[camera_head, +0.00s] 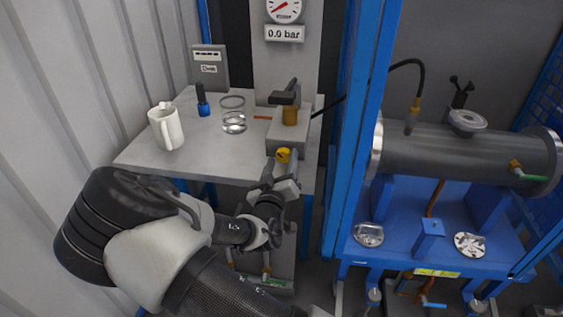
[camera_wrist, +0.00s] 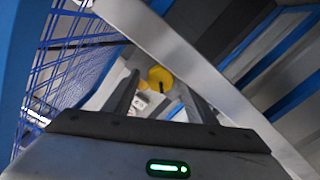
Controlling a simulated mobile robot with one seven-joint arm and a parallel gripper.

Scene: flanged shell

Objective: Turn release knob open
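A yellow knob (camera_head: 283,155), which looks like the release knob, sits low on the front of a grey block (camera_head: 289,133) at the table's front edge. A brass part with a black lever (camera_head: 286,97) is on top of the block. My gripper (camera_head: 284,172) is just in front of and below the knob. In the wrist view my gripper (camera_wrist: 157,84) is open, its two dark fingers apart, and the yellow knob (camera_wrist: 160,78) shows beyond and between their tips. I cannot tell whether a finger touches it.
A white mug (camera_head: 166,127), a glass of water (camera_head: 233,115) and a blue-based bottle (camera_head: 203,103) stand on the table (camera_head: 190,160). A gauge panel (camera_head: 284,45) rises behind. A blue frame post (camera_head: 355,140) and a grey flanged cylinder (camera_head: 450,153) are to the right.

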